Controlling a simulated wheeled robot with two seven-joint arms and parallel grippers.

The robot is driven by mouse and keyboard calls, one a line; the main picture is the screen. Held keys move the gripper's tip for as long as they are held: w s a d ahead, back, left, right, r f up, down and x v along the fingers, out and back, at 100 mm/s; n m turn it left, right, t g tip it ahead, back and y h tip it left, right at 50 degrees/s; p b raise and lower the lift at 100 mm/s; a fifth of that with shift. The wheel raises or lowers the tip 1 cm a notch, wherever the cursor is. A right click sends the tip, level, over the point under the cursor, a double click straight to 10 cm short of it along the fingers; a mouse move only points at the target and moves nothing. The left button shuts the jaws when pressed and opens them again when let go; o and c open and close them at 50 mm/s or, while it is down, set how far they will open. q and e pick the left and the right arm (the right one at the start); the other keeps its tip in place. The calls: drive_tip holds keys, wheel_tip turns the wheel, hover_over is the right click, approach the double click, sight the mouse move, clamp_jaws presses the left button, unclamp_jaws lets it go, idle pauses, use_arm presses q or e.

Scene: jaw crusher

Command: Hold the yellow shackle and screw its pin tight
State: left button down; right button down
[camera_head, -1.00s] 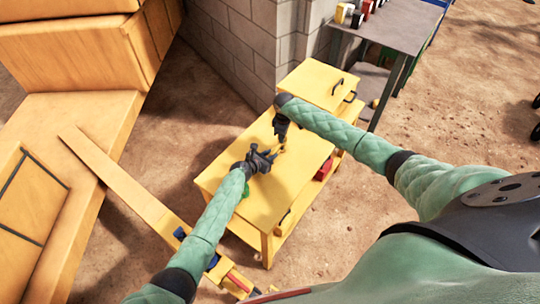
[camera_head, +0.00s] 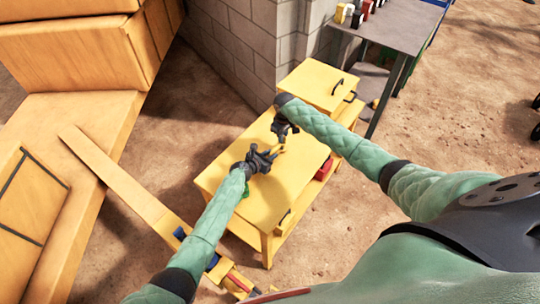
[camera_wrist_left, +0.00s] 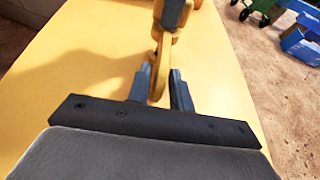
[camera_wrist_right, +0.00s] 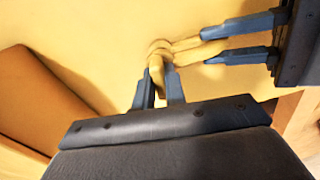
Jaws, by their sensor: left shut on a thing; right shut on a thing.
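The yellow shackle (camera_wrist_left: 159,72) is between the two fingers of my left gripper (camera_wrist_left: 160,92), which is shut on its bow above the yellow tabletop. The shackle also shows in the right wrist view (camera_wrist_right: 203,46), held from the right by the left gripper's fingers (camera_wrist_right: 250,40). My right gripper (camera_wrist_right: 158,92) is shut on the yellow pin's end (camera_wrist_right: 156,70), beside the shackle's eyes. In the head view my left gripper (camera_head: 274,156) and right gripper (camera_head: 284,137) nearly meet. The pin's thread is hidden, so I cannot tell how far in it sits.
The yellow workbench (camera_head: 225,185) is mostly bare under both grippers. A red object (camera_head: 324,169) lies at its right edge, and a raised yellow box (camera_head: 310,84) stands at its far end. A grey table (camera_head: 392,30) with small items stands behind.

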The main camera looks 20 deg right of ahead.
use_arm(q)
drive_tip(key=shift+d+r, duration=0.15)
use_arm(e)
drive_tip(key=shift+s+a+f, duration=0.1)
drive_tip(key=shift+s+f, duration=0.1)
drive_tip(key=shift+f, duration=0.1)
drive_tip(key=c, duration=1.8)
unclamp_jaws()
drive_tip(key=shift+m, duration=0.4)
drive_tip(key=shift+c, duration=0.2)
use_arm(q)
drive_tip(key=shift+w, duration=0.1)
use_arm(e)
drive_tip(key=o, duration=0.5)
drive_tip(key=shift+w, duration=0.1)
drive_tip(key=shift+w+r, duration=0.1)
drive_tip(key=shift+r, duration=0.15)
drive_tip(key=shift+r, duration=0.1)
use_arm(q)
drive_tip(key=shift+f, duration=0.25)
use_arm(e)
drive_tip(key=shift+r, duration=3.85)
